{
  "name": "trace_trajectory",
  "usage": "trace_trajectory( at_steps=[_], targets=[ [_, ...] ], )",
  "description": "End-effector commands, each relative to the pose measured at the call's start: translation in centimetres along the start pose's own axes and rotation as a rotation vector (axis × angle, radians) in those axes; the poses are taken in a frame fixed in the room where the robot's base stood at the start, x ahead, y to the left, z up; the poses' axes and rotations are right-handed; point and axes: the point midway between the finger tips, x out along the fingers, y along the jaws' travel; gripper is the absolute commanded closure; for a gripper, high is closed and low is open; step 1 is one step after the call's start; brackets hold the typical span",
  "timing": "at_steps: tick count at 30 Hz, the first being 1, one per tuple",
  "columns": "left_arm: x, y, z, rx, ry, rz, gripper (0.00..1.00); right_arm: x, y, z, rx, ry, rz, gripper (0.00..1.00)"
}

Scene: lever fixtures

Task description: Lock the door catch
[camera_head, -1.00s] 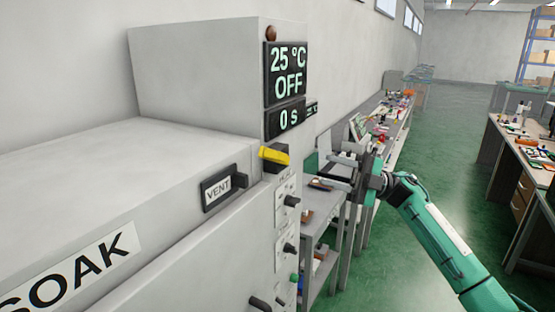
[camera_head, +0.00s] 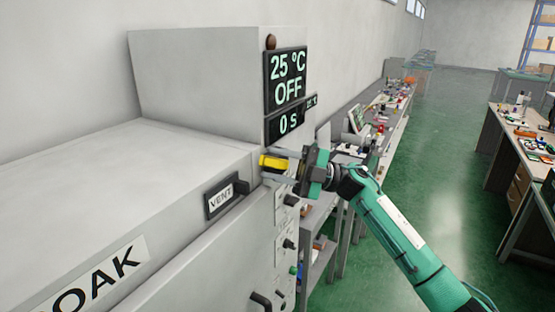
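A yellow lever (camera_head: 273,162), which looks like the door catch, sticks out from the front edge of the grey oven cabinet (camera_head: 110,185), under the display. It points left in the picture and lies nearly level. My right gripper (camera_head: 280,166) is at the lever, with one finger above and one below it. The fingers look apart, with a gap to the lever; contact cannot be made out. The gripper body hides the lever's mount. My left gripper is not in view.
A black VENT lever (camera_head: 222,198) is close by on the left. A display (camera_head: 287,82) reads 25 °C, OFF and 0 s. Knobs (camera_head: 290,243) sit below my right gripper. Cluttered benches (camera_head: 385,115) stand behind; green floor is open at right.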

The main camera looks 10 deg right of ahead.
Motion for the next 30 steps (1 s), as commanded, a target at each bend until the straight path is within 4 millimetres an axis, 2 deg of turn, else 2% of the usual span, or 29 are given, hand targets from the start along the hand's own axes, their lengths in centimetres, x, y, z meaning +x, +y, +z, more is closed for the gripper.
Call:
trace_trajectory(
  at_steps=[7, 12, 13, 23, 30],
  targets=[
    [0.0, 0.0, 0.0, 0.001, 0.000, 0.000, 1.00, 0.0, 0.0, 0.0, 0.000, 0.000, 0.000, 0.64],
    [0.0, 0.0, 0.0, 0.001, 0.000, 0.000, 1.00, 0.0, 0.0, 0.0, 0.000, 0.000, 0.000, 0.97],
    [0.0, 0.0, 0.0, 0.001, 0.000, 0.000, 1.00, 0.0, 0.0, 0.0, 0.000, 0.000, 0.000, 1.00],
    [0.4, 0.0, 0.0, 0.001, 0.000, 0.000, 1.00, 0.0, -0.3, 0.1, -0.016, 0.000, -0.016, 1.00],
    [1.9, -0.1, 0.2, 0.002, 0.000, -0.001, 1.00, 0.4, -1.7, 0.3, -0.098, 0.000, -0.095, 1.00]
  ],
)
